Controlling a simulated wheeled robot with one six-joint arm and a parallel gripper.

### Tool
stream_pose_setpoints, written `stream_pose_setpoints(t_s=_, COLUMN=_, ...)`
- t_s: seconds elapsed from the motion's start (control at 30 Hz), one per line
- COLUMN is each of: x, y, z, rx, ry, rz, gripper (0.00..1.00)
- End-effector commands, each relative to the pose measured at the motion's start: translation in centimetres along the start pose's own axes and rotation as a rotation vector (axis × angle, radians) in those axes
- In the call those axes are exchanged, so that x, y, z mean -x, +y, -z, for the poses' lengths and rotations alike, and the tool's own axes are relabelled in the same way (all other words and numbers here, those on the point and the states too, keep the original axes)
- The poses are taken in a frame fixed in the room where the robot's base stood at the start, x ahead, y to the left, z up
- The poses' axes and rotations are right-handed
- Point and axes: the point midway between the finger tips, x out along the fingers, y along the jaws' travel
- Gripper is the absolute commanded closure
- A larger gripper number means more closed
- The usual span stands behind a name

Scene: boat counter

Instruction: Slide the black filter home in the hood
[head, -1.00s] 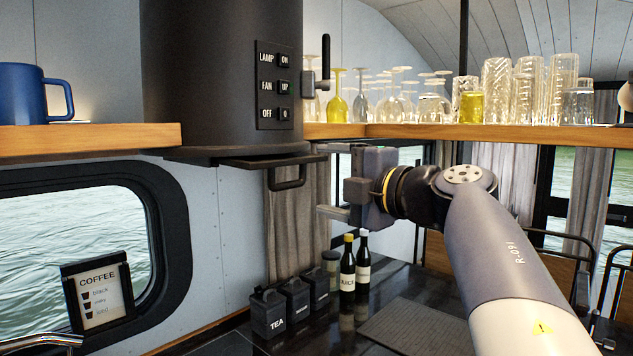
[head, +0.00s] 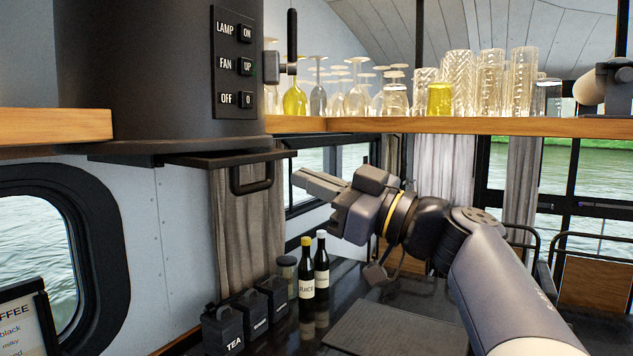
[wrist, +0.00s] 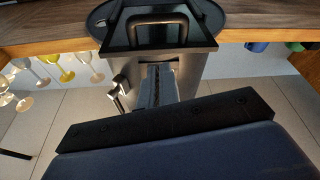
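The black filter (head: 215,158) is a flat plate under the dark round hood (head: 160,60), jutting out past its right edge. Its looped handle (head: 252,187) hangs below the plate's outer edge. In the wrist view the filter (wrist: 190,38) and its handle (wrist: 158,20) show at the top, partly cut off by the frame. My gripper (head: 300,180) is right of the handle, with a gap between them in the head view. Its fingers point left and lie close together with nothing visible between them. In the wrist view the fingers (wrist: 156,84) also look together.
A wooden shelf (head: 450,126) with several glasses runs right of the hood, above my arm. Two bottles (head: 307,270) and black canisters (head: 235,325) stand on the counter below. Open air lies between my gripper and the handle.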

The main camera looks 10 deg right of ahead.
Motion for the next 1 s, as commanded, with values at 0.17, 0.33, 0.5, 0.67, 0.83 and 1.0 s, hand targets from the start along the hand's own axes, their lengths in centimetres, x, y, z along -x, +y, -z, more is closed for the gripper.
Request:
stream_pose_setpoints(t_s=0.17, x=-0.2, y=-0.5, z=0.2, rx=-0.092, ry=0.028, rz=0.014, gripper=1.0)
stream_pose_setpoints(t_s=0.33, x=-1.6, y=-0.5, z=0.3, rx=-0.103, ry=0.03, rz=0.018, gripper=1.0)
stream_pose_setpoints(t_s=0.5, x=-3.7, y=-0.6, z=0.3, rx=-0.101, ry=0.03, rz=0.018, gripper=1.0)
stream_pose_setpoints(t_s=0.67, x=-5.2, y=-0.6, z=0.4, rx=-0.099, ry=0.029, rz=0.017, gripper=1.0)
stream_pose_setpoints(t_s=0.83, x=-6.0, y=-0.6, z=0.4, rx=-0.098, ry=0.029, rz=0.015, gripper=1.0)
stream_pose_setpoints(t_s=1.0, x=-6.0, y=-0.6, z=0.4, rx=-0.097, ry=0.029, rz=0.014, gripper=1.0)
